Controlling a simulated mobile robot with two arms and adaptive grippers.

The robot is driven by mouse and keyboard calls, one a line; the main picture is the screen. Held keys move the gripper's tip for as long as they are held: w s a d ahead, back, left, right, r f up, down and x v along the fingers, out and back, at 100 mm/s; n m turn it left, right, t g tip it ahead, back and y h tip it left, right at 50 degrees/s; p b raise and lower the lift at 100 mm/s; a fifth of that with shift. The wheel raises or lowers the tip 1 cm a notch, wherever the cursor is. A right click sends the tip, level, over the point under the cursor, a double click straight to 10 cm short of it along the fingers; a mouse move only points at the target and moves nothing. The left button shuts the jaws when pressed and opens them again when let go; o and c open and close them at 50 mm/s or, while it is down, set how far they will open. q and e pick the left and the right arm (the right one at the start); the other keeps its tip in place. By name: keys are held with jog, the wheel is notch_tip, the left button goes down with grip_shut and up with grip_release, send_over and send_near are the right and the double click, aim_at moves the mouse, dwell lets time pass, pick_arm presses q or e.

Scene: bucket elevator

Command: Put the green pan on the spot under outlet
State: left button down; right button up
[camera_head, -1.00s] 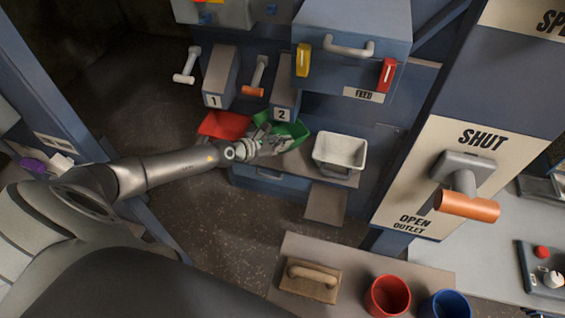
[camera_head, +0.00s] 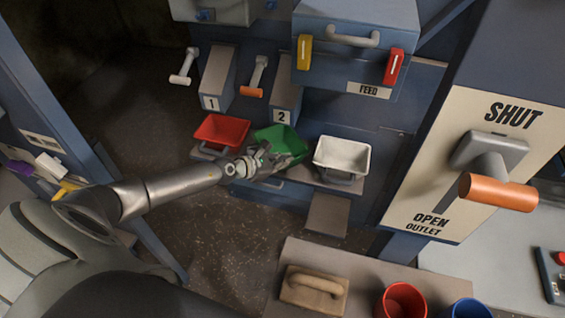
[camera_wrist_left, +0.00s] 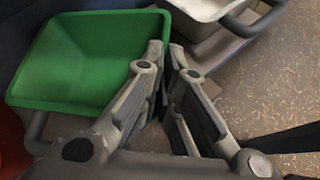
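The green pan (camera_head: 286,139) sits between the red and white pans, turned at an angle to them. In the left wrist view the green pan (camera_wrist_left: 82,60) is empty and fills the upper left. My left gripper (camera_head: 262,160) is at its near side. In the wrist view the fingers (camera_wrist_left: 167,48) are close together at the pan's right edge and appear shut on its handle side; the grip itself is hidden behind the fingers. The outlet panel with its orange-handled lever (camera_head: 497,190) is on the right. The spot under the outlet cannot be made out. My right gripper is not in view.
The red pan (camera_head: 222,129) and white pan (camera_head: 342,155) stand close on either side. Above are two numbered levers and the feed box (camera_head: 356,60). A front ledge holds a wooden block with a handle (camera_head: 314,288), a red cup (camera_head: 403,300) and a blue cup (camera_head: 470,308).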

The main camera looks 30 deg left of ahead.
pick_arm(q)
jog(key=c, duration=2.2)
grip_release()
jog(key=shift+f, duration=0.2)
jog(key=o, duration=0.6)
jog(key=shift+c, duration=0.2)
jog(key=v, duration=1.2)
jog(key=shift+r+p, duration=0.25)
jog(key=shift+p, duration=0.05)
jog(key=shift+f, duration=0.1)
